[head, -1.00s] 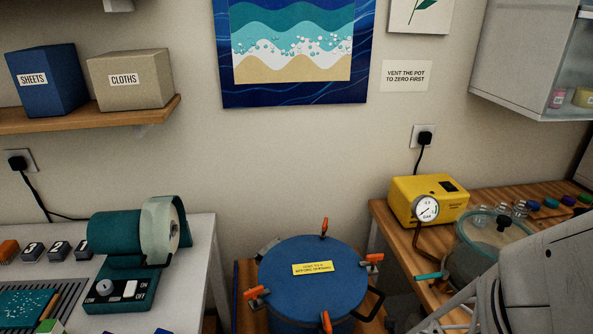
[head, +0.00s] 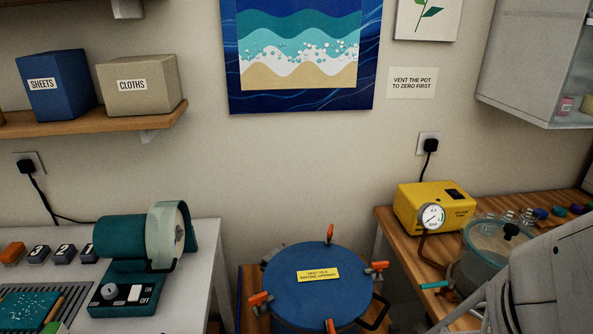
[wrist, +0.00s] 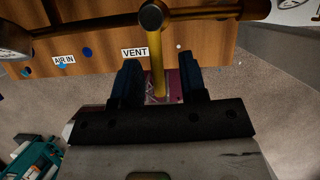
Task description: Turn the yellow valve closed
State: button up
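The yellow valve (wrist: 156,62) shows in the wrist view as a long narrow lever. It runs down from a dark round hub (wrist: 152,16) on a brass pipe, beside a VENT label (wrist: 135,53). My gripper (wrist: 160,82) is open, with one dark finger on each side of the lever's lower end. I see gaps between the lever and both fingers. In the head view I cannot make out the yellow valve or my fingers.
A dark gauge (wrist: 12,40) and an AIR IN label (wrist: 64,60) lie left in the wrist view. In the head view a blue-lidded pot (head: 318,290) stands low between two benches. A yellow pump (head: 432,205) and a glass chamber (head: 490,250) are on the right bench.

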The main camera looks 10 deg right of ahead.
jog(key=w+d+n+g+y, duration=0.4)
jog(key=d+n, duration=0.1)
jog(key=n, duration=1)
jog(key=w+v, duration=0.1)
jog(key=v, duration=1.1)
jog(key=s+a+r+n+h, duration=0.1)
jog(key=a+r+n, duration=0.6)
jog(key=r+n, duration=0.1)
jog(key=s+a+r+n+t+h, duration=0.1)
jog(key=a+r+n+h, duration=0.1)
jog(key=a+r+n, duration=0.5)
jog(key=shift+s+r+n+h, duration=0.2)
jog(key=shift+r+n+h, duration=0.15)
jog(key=shift+r, duration=1.85)
